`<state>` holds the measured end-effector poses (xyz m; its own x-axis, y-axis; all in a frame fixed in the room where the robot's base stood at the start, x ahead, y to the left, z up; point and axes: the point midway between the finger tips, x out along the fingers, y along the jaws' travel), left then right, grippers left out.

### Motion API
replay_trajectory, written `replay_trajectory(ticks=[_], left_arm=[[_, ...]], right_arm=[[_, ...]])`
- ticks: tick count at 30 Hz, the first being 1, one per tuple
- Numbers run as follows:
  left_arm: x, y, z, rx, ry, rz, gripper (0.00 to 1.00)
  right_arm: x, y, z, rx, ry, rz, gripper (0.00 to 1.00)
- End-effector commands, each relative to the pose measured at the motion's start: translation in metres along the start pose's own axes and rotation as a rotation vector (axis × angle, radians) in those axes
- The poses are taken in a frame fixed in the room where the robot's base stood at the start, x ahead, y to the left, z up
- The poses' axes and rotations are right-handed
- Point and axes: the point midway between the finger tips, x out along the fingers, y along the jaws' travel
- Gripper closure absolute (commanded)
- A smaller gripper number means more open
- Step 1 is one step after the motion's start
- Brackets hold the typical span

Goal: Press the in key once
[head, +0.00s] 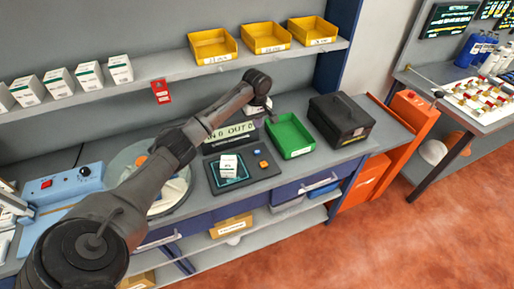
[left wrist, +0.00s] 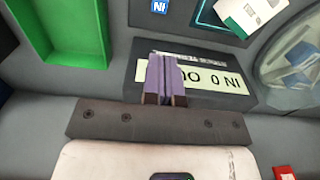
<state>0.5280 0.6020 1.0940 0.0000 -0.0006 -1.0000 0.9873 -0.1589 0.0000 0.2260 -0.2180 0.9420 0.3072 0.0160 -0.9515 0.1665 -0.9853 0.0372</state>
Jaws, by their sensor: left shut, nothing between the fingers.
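The counting device (head: 240,178) is a dark console on the bench. Its display (head: 231,134) reads IN 0 OUT 0 and also shows upside down in the left wrist view (left wrist: 215,80). The blue in key (head: 256,152) sits right of the console's pad; its label shows at the top edge of the left wrist view (left wrist: 159,6). An orange key (head: 263,164) is just in front of it. My left gripper (left wrist: 166,62) is shut and empty, overlapping the display in the left wrist view, apart from the blue key. My right gripper is out of view.
A white box (head: 229,164) rests on the console's pad. A green bin (head: 290,137) and a black box (head: 341,119) stand to the right. A round turntable (head: 124,164) is at left. A shelf (head: 185,69) with yellow bins runs above.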

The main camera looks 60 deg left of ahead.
Motion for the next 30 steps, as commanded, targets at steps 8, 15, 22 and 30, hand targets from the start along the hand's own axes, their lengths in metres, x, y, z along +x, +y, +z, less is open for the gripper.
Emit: replay_trajectory(ticks=[8,15,22,30], left_arm=[[0.013,0.0,0.0,0.001,-0.001,-0.002,1.0],[0.056,-0.001,0.0,0.002,-0.001,-0.004,1.0],[0.098,0.0,0.001,0.001,-0.001,-0.002,1.0],[0.13,0.0,0.0,0.002,0.0,-0.002,1.0]], right_arm=[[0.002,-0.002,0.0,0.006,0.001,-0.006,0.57],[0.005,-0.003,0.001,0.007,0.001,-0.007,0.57],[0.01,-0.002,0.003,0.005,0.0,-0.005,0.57],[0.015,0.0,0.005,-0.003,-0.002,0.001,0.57]])
